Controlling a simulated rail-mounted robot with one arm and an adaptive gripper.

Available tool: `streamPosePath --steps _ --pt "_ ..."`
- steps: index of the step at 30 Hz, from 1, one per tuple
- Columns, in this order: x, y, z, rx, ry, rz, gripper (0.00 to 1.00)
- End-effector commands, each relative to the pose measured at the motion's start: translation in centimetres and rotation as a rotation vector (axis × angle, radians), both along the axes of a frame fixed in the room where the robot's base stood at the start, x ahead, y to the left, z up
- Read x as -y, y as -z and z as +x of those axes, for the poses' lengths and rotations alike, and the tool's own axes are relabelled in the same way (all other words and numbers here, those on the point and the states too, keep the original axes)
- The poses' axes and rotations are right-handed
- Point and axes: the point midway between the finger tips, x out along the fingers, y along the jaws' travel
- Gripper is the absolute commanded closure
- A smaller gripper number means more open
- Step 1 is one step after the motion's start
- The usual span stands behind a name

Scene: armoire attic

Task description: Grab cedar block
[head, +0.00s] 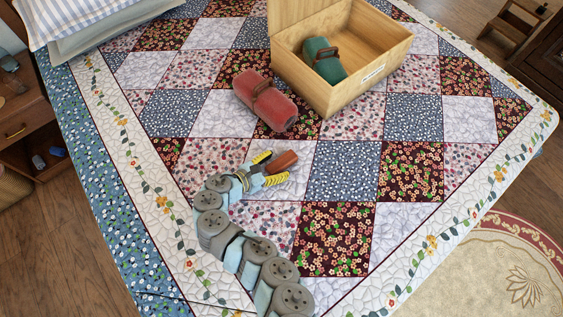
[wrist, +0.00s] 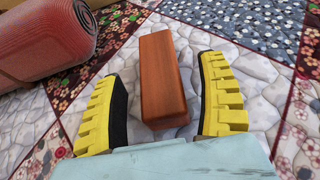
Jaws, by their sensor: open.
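The cedar block (head: 284,160) is a reddish-brown wooden bar lying on the patchwork quilt. In the wrist view the cedar block (wrist: 163,78) lies lengthwise between the two yellow ridged fingers of my gripper (wrist: 165,108). The fingers are open, with a gap on each side of the block, wider on the left. The block's near end is close to the palm. In the head view my gripper (head: 264,170) reaches over the block's left end and hides part of it.
A red rolled bundle (head: 265,102) lies just beyond the block, at upper left in the wrist view (wrist: 45,42). A wooden box (head: 349,98) holding a green roll (head: 323,60) stands farther back. Pillows (head: 95,22) are at top left. The quilt (head: 345,165) is clear right of the block.

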Motion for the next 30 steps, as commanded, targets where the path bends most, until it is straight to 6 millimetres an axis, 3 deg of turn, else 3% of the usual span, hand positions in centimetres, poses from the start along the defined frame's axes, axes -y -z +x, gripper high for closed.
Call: streamPosePath --steps 9,20,21,23,28,30 --pt "2.1 1.1 1.7 0.0 0.004 -0.001 0.26" --pt "2.7 1.5 2.2 0.001 0.0 0.001 0.26" --pt "2.7 1.5 2.1 0.001 0.0 0.001 0.3" --pt "2.7 1.5 2.1 0.001 0.0 0.0 0.47" --pt "2.7 1.5 2.1 0.001 0.0 0.001 0.96" --pt "2.7 1.5 2.1 0.001 0.0 0.001 0.97"
